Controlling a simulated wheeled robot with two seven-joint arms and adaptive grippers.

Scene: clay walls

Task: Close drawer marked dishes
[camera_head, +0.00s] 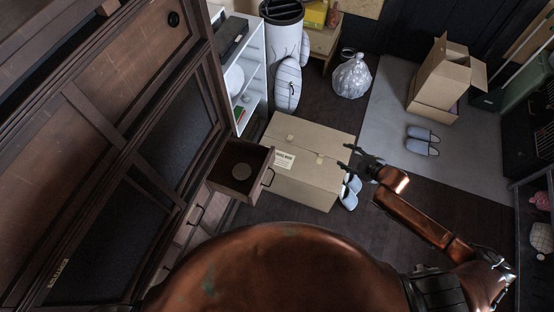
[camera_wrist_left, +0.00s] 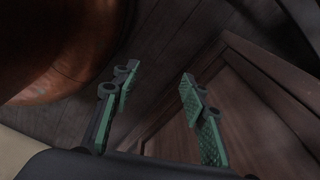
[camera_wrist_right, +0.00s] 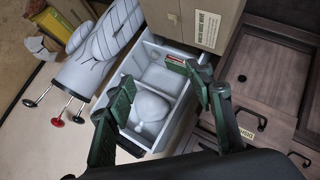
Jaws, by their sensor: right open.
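A wooden drawer (camera_head: 236,190) stands pulled out of the dark wood cabinet (camera_head: 145,110) in the head view. A small round object (camera_head: 241,172) lies in it. The open drawer also seems to show at the right of the right wrist view (camera_wrist_right: 275,75). My right gripper (camera_head: 354,158) is open and empty, right of the drawer and apart from it, beyond the cardboard box's right edge. My left gripper (camera_wrist_left: 160,85) is open and empty in the left wrist view, near wood panels.
A closed cardboard box (camera_head: 305,150) with a label stands just right of the drawer. White shelves (camera_head: 245,75) stand behind. Slippers (camera_head: 350,190) lie right of the box. Bare dark floor (camera_head: 385,215) lies around my right arm. More drawer fronts (camera_head: 190,225) are below the open one.

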